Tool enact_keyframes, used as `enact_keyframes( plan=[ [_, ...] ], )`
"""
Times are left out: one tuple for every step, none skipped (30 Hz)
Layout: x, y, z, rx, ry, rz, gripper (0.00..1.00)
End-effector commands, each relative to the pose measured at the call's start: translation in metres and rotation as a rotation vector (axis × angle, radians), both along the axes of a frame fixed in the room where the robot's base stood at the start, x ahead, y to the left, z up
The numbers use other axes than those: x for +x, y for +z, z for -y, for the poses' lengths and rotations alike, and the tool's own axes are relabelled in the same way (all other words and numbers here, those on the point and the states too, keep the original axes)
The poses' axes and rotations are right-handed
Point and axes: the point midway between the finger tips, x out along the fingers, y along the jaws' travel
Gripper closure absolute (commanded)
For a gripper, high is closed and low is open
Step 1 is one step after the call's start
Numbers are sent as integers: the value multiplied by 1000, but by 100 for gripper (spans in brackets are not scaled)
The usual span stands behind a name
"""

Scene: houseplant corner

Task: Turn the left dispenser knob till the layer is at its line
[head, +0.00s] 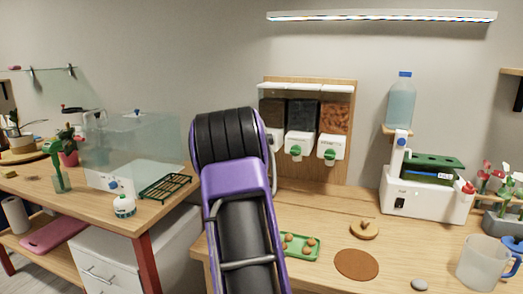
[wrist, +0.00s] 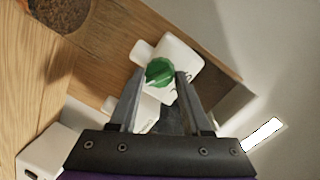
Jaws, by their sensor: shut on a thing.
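Three dispensers hang on a wooden board (head: 305,180) in the head view. The left dispenser (head: 272,112) has dark brown contents, and my arm covers part of its white front. Its green knob (wrist: 159,71) shows in the wrist view, on a white housing (wrist: 180,56). My gripper (wrist: 161,76) is shut on this knob, one finger on each side. In the head view the gripper is hidden behind my arm. A round brown grainy surface (wrist: 45,9) is cut off at the wrist view's top left; I cannot tell what holds it. I cannot make out a layer line.
The middle knob (head: 296,151) and right knob (head: 330,154) are free. On the bench are a green tray (head: 300,256), a brown round mat (head: 357,265), a clear jug (head: 482,262) and a white machine (head: 410,204). A glass tank (head: 130,150) stands at left.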

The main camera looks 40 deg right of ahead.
Motion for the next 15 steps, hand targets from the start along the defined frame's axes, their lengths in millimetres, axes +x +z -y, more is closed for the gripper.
enact_keyframes(
  plan=[
    [-1, 0, 0, 23, 0, 40, 100],
    [-1, -1, 1, 36, 0, 65, 100],
    [0, -1, 0, 53, 1, 99, 100],
    [-1, -1, 0, 66, 0, 125, 100],
    [-1, -1, 1, 79, -1, 150, 100],
    [-1, -1, 0, 96, 0, 184, 100],
    [-1, -1, 0, 109, -1, 210, 100],
    [-1, -1, 1, 123, -1, 235, 100],
    [-1, -1, 1, 140, 0, 267, 100],
    [-1, -1, 1, 154, 0, 293, 100],
    [-1, -1, 1, 167, 0, 318, 100],
    [-1, -1, 1, 183, 0, 351, 100],
    [-2, -1, 1, 197, -1, 377, 100],
    [-2, -1, 1, 210, -1, 402, 100],
    [-1, -1, 1, 228, 0, 436, 100]
  ],
)
